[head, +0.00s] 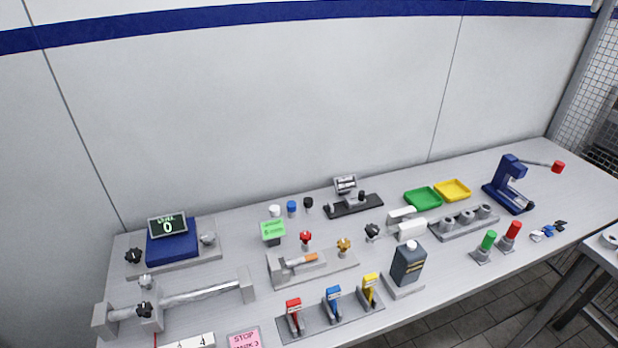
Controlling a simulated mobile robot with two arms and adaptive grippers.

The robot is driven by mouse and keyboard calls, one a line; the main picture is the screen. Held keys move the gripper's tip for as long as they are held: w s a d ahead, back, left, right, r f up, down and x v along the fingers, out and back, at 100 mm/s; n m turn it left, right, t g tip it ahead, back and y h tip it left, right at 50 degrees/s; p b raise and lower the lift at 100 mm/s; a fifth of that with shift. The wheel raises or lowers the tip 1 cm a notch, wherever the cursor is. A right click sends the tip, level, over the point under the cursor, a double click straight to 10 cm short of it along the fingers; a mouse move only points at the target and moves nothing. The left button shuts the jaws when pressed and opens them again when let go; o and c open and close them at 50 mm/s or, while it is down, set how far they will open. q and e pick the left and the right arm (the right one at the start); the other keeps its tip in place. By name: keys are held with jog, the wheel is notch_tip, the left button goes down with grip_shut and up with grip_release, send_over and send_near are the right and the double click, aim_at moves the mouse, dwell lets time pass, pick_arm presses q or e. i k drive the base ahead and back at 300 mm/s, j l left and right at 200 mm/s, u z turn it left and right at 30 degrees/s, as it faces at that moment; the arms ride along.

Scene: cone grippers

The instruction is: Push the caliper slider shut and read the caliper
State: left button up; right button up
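A small black fixture (370,204) with a grey block on it and a tilted framed display (345,184) behind it stands near the wall, right of the table's middle. It looks like the caliper, but it is too small to be sure. The display's reading is too small to make out. Neither of my grippers is in view.
A blue box with a screen showing 0 (167,227) and a rail with a sliding block (200,294) are at left. Red, blue and yellow levers (333,305) and a dark bottle (407,264) stand in front. Green (423,197) and yellow trays (453,189) are right.

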aim_at(360, 200)
jog(key=i+l, duration=0.1)
jog(key=l, duration=0.25)
jog(key=i+l, duration=0.1)
jog(key=l, duration=0.25)
jog(key=i+l+u, duration=0.1)
jog(key=l, duration=0.3)
jog(key=i+l, duration=0.1)
jog(key=l, duration=0.25)
